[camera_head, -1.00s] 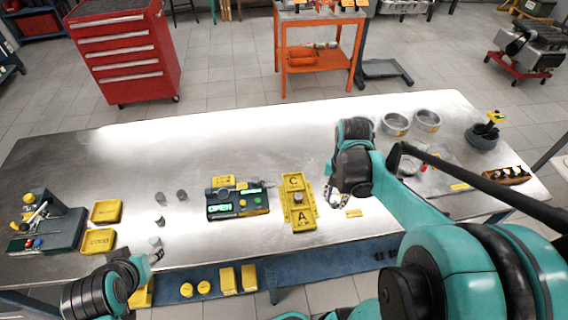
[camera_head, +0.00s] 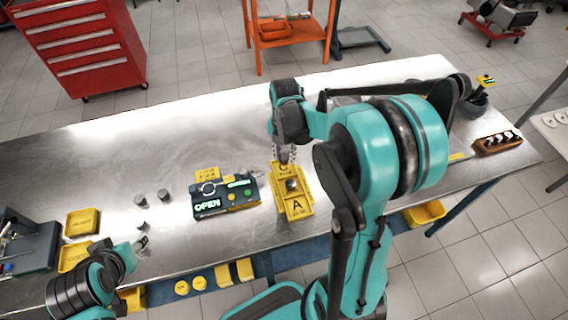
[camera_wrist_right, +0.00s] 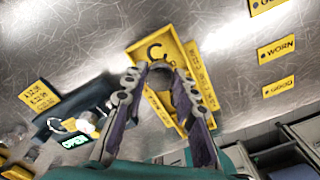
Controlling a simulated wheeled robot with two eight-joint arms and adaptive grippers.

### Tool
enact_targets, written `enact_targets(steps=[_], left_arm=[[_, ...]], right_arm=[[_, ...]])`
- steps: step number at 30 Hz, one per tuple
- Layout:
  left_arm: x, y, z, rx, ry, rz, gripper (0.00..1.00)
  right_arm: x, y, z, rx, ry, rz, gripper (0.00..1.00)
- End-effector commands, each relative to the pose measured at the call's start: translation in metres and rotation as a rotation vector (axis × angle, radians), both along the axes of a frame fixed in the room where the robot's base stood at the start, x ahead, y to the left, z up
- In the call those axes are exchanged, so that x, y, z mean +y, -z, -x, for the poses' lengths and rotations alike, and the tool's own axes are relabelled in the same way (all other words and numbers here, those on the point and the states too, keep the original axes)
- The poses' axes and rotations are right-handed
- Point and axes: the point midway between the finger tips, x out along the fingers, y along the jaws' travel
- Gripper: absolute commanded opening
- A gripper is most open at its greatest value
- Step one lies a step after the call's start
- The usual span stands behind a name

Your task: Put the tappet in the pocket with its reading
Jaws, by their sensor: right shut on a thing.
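My right gripper (camera_head: 287,155) is over the C end of the yellow pocket tray (camera_head: 297,207). In the right wrist view its fingers (camera_wrist_right: 160,82) are closed around a small grey cylinder, the tappet (camera_wrist_right: 160,73), in front of the letter C. I cannot tell whether it touches the tray. Another grey round piece (camera_head: 292,185) shows in the middle of the tray, between C and A. The dark gauge unit (camera_head: 228,199) left of the tray has lit green OPEN displays. My left gripper (camera_head: 141,243) is at the lower left; its jaw opening is unclear.
Loose grey cylinders (camera_head: 163,195) stand left of the gauge unit. Yellow trays (camera_head: 82,222) and a dark fixture (camera_head: 28,240) are at the left end. A wooden rack (camera_head: 498,142) is at the right. The bench (camera_head: 190,135) behind the gauge is clear.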

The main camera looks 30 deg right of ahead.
Motion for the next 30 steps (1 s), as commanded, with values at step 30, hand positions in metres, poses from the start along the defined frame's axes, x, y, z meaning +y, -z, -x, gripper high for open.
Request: enact_targets(steps=[30], left_arm=[[0.000, 0.017, 0.000, 0.000, 0.000, 0.000, 0.45]], right_arm=[[0.000, 0.044, -0.001, 0.000, 0.000, 0.000, 0.36]])
